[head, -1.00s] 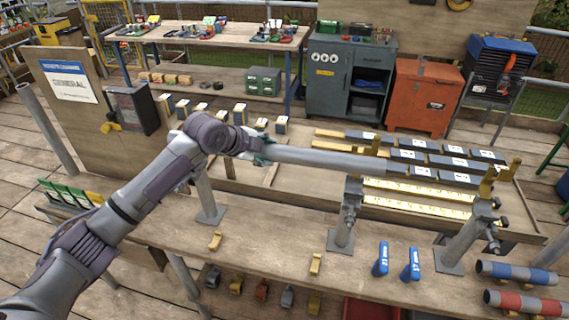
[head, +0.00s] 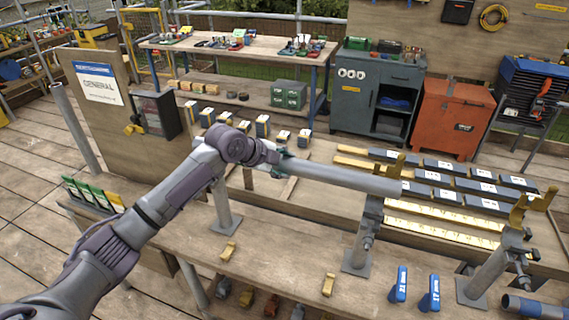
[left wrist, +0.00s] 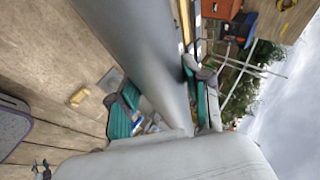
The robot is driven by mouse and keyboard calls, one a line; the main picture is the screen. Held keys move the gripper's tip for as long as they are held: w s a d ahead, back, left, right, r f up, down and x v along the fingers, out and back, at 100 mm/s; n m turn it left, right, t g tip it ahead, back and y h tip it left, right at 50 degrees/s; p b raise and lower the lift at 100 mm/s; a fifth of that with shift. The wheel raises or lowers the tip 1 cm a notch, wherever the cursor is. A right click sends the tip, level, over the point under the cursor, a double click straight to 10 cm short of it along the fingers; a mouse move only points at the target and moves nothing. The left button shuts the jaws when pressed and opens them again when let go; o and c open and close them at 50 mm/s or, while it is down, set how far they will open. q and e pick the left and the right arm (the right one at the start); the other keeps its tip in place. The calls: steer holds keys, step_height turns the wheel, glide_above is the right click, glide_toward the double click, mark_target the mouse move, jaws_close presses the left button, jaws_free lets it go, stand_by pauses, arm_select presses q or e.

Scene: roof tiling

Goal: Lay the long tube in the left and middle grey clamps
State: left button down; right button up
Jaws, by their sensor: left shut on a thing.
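The long grey tube (head: 345,178) runs left to right in the head view, level or nearly so. My left gripper (head: 278,160) is shut on its left part; in the left wrist view its teal fingers (left wrist: 165,102) lie on both sides of the tube (left wrist: 150,50). The tube's right end overlaps the middle grey clamp (head: 368,225), just below its yellow prongs. I cannot tell whether it touches there. The left grey clamp's post (head: 222,205) stands under my gripper, its top hidden by my arm. My right gripper is out of view.
A third clamp (head: 490,275) with yellow prongs stands at the right, clear of the tube. Dark labelled blocks (head: 450,185) and yellow strips lie behind the middle clamp.

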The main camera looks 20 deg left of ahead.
arm_select(q)
steer(key=shift+f+b, duration=1.05)
steer(key=shift+f, duration=0.1)
step_height(320, 180, down, 4)
steer(key=shift+r+b, duration=0.25)
steer(key=shift+b, duration=0.65)
